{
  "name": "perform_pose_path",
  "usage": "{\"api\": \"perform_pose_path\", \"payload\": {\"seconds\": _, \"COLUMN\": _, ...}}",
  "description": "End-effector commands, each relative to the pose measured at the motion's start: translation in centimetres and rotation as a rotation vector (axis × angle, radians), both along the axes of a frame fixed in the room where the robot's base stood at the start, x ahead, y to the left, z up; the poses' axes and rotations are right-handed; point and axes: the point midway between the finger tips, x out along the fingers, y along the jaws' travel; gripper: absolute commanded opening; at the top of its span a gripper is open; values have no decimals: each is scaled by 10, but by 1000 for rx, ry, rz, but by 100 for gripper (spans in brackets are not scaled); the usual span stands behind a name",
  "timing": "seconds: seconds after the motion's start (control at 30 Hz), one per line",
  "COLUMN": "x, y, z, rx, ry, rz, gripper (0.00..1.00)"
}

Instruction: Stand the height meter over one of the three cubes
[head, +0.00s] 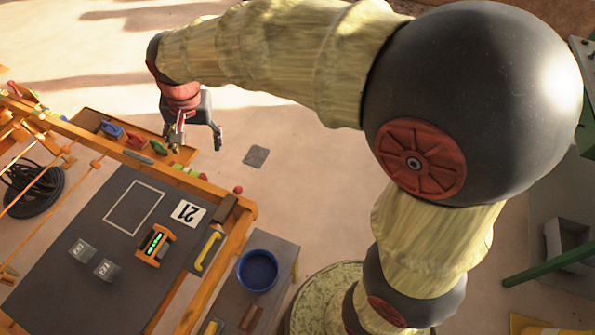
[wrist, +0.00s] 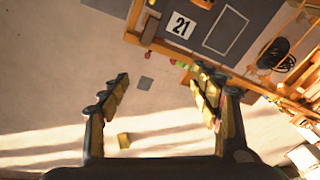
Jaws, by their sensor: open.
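The height meter (head: 154,244) is an orange frame with a lit green display, standing on the dark work surface in the head view. Two grey marked cubes, one (head: 82,250) farther left and one (head: 106,270) nearer the meter, sit apart from it on the same surface. I cannot make out a third cube; whether one is under the meter, I cannot tell. My gripper (head: 196,146) is open and empty, beyond the table's far edge and well away from the meter. Its spread fingers also show in the wrist view (wrist: 160,76), over floor; meter and cubes are not visible there.
A card reading 21 (head: 188,213) and a white outlined rectangle (head: 134,207) lie on the dark surface (head: 60,290). A yellow handle (head: 208,250) is near the wooden rail. Coloured items (head: 135,141) line the far shelf. A blue bowl (head: 257,270) stands at the right.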

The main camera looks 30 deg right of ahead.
Motion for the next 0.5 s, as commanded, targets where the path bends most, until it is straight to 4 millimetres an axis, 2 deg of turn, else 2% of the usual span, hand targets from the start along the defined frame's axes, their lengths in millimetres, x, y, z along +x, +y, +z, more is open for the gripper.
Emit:
{"api": "perform_pose_path", "payload": {"seconds": 0.03, "x": -13, "y": -20, "z": 14, "rx": -4, "ry": -24, "rz": 15, "gripper": 63}}
{"api": "perform_pose_path", "payload": {"seconds": 0.2, "x": -62, "y": -74, "z": 43, "rx": -37, "ry": -90, "rz": 101, "gripper": 63}}
{"api": "perform_pose_path", "payload": {"seconds": 0.33, "x": -103, "y": -109, "z": 56, "rx": -73, "ry": -138, "rz": 163, "gripper": 63}}
{"api": "perform_pose_path", "payload": {"seconds": 0.5, "x": -158, "y": -147, "z": 60, "rx": -129, "ry": -198, "rz": 241, "gripper": 63}}
